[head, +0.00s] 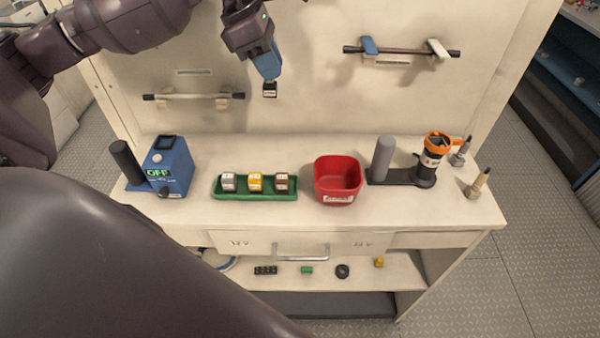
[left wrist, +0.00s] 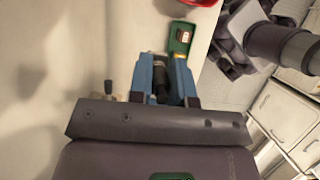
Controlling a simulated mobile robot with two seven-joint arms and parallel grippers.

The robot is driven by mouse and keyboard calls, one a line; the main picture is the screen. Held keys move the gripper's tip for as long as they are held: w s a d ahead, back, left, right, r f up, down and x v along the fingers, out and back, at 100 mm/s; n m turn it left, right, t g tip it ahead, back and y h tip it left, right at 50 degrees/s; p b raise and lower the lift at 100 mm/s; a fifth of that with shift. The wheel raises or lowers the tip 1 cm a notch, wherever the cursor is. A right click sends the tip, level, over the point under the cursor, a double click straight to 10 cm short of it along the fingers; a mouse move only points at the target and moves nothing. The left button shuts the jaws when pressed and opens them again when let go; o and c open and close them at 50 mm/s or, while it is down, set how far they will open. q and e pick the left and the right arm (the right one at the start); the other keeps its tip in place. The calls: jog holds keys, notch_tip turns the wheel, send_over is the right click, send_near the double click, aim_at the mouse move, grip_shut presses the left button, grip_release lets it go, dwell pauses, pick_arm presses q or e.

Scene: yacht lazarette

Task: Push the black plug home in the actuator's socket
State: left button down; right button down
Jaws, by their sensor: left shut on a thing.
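My left gripper (head: 268,72) has blue fingers and is raised in front of the back panel, above the worktop. It is shut on the black plug (head: 269,90), a small dark block with a white label that hangs below the fingertips. In the left wrist view, the dark plug (left wrist: 161,88) shows between the blue fingers, partly hidden by them. A blue box (head: 170,165) with a green OFF display stands at the left of the worktop, apart from the plug. I cannot make out a socket or tell for sure which unit is the actuator.
A green tray (head: 255,196) holds a grey, a yellow and a brown plug. Right of it stand a red bin (head: 338,179), a grey cylinder (head: 384,158) and an orange-topped black holder (head: 430,165). Rails are fixed to the panel. Small parts lie on the lower shelf (head: 320,272).

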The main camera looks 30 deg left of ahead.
pick_arm(q)
notch_tip(320, 180, down, 20)
jog(key=shift+r, duration=0.1)
dwell(0.6)
jog(key=shift+f, duration=0.25)
jog(key=c, duration=1.1)
grip_release()
jog(key=shift+r, duration=0.1)
